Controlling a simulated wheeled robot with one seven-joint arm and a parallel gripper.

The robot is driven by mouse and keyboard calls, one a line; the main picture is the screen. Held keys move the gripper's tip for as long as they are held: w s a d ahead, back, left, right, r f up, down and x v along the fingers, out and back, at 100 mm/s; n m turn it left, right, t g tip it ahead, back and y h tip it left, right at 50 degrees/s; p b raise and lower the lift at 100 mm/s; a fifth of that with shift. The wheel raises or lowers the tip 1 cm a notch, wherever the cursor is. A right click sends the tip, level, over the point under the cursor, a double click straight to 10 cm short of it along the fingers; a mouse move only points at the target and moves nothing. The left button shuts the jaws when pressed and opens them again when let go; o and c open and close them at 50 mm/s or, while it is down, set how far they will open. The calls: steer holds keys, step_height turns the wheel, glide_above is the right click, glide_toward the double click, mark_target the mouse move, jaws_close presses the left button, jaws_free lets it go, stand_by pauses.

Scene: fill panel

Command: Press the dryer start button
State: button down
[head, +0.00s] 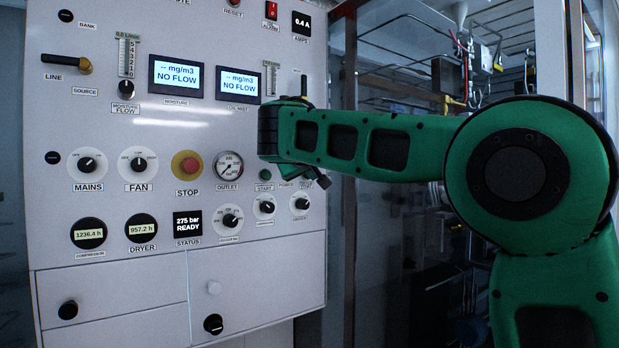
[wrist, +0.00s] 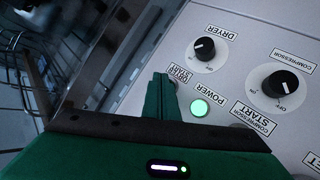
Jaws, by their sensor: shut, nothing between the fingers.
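In the wrist view my gripper (wrist: 162,80) is shut and empty, its green fingertips together against the panel area beside the DRYER START label (wrist: 179,78). The dryer start button is hidden at the fingertips, and I cannot tell whether they touch it. A lit green POWER light (wrist: 199,107) is just right of the fingers. In the head view my arm's end is in front of the panel's right edge and its fingertips cannot be made out clearly. The DRYER START label (head: 306,184) shows partly below the wrist.
The dryer knob (wrist: 205,48) and compressor knob (wrist: 283,84) stick out close to the gripper. In the head view, the green compressor START button (head: 265,174) and red STOP button (head: 187,165) are to the left. A dark frame post (head: 341,210) stands right of the panel (head: 130,205).

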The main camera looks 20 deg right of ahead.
steer(key=shift+w, duration=0.2)
steer(key=shift+s, duration=0.1)
stand_by(0.4)
steer(key=shift+s+d, duration=0.25)
steer(key=shift+s, duration=0.55)
steer(key=s, duration=0.1)
steer(key=s+d, duration=0.1)
steer(key=s, duration=0.2)
steer(key=shift+s+d, duration=0.3)
steer(key=shift+s, duration=0.05)
stand_by(0.6)
